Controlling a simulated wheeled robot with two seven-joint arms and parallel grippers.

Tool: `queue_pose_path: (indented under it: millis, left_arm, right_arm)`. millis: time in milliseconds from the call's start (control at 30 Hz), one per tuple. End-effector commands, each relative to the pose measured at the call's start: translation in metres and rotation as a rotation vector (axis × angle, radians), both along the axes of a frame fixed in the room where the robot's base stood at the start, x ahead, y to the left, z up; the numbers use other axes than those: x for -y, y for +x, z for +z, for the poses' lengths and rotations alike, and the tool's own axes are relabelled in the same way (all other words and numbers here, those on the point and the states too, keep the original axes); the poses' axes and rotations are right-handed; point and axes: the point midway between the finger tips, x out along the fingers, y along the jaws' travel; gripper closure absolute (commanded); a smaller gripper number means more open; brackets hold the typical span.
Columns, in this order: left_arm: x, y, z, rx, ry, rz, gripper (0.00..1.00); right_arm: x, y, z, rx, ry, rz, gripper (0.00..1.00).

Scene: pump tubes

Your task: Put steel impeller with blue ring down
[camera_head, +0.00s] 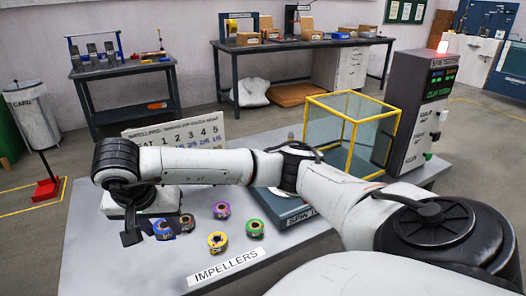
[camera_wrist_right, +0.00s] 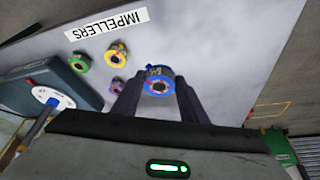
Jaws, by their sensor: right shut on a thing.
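The steel impeller with the blue ring (camera_head: 163,230) is at the left front of the table (camera_head: 90,262). In the right wrist view the same impeller (camera_wrist_right: 160,71) sits between the two dark fingers of my right gripper (camera_wrist_right: 158,88), which is shut on it. In the head view my right gripper (camera_head: 150,233) hangs below the wrist at the table's left part. I cannot tell whether the impeller touches the table or is a little above it. My left gripper is not in view.
Purple (camera_head: 221,210), yellow (camera_head: 217,242) and green (camera_head: 254,229) ringed impellers stand to the right, near the IMPELLERS label (camera_head: 229,266). A numbered board (camera_head: 190,135), a yellow-framed clear box (camera_head: 345,130) and a grey machine (camera_head: 415,110) stand farther back. The table's left front is clear.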

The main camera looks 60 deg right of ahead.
Motion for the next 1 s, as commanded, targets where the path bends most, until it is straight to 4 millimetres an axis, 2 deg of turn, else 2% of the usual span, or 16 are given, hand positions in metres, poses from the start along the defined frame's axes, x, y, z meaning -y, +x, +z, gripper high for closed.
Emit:
queue_pose_path:
  millis: [200, 500, 667, 900, 1000]
  left_arm:
    - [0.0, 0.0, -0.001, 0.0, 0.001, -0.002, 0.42]
    - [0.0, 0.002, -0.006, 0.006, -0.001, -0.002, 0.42]
    - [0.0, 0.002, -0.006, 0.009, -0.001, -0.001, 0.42]
    - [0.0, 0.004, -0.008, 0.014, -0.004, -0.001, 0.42]
    - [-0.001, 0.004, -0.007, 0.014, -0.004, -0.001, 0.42]
  right_arm:
    - [0.002, 0.0, -0.006, -0.001, -0.001, -0.018, 0.93]
    - [0.002, -0.001, -0.057, -0.003, -0.001, -0.015, 0.93]
    - [0.001, 0.0, -0.068, 0.0, 0.0, -0.014, 0.93]
    - [0.001, -0.001, -0.1, -0.003, -0.001, -0.014, 0.93]
    - [0.002, 0.0, -0.103, 0.0, -0.001, -0.013, 0.93]
